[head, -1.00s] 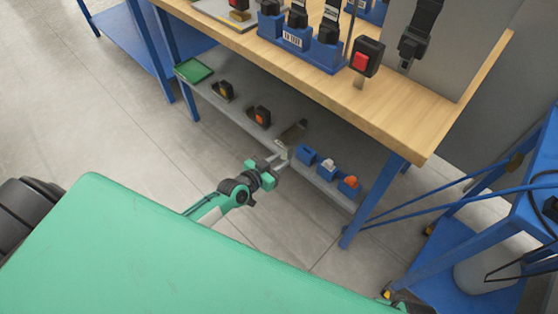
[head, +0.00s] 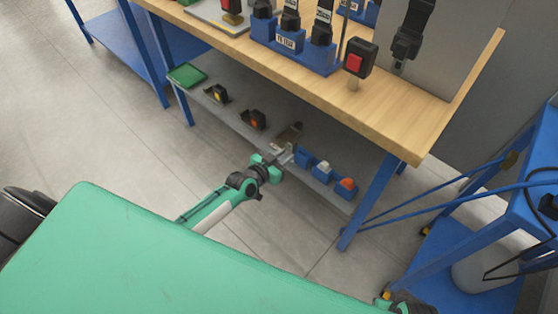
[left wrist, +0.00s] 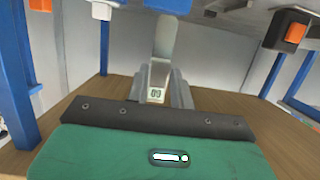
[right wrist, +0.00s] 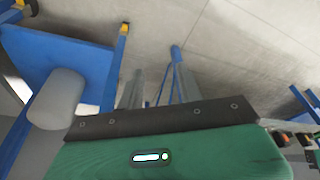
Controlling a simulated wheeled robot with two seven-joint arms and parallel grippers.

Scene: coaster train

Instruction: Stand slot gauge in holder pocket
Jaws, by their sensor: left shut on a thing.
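My left gripper (head: 281,157) is at the front edge of the lower shelf (head: 225,107), left of the blue bins. It is shut on the slot gauge, a pale flat metal piece marked 09 (left wrist: 157,94), upright between the fingers in the left wrist view. In the head view the gauge is small and partly hidden by the gripper. A brownish piece (head: 291,132) lies on the shelf just behind it; I cannot tell whether it is the holder. No pocket can be made out. My right gripper (right wrist: 158,85) is open and empty, over the floor.
Blue bins (head: 321,171) stand right of my left gripper. Black pieces (head: 254,119) and a green tray (head: 187,75) sit further left. The wooden bench top (head: 300,70) overhangs the shelf, with blue legs (head: 368,205). A blue cart (head: 470,280) stands at right.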

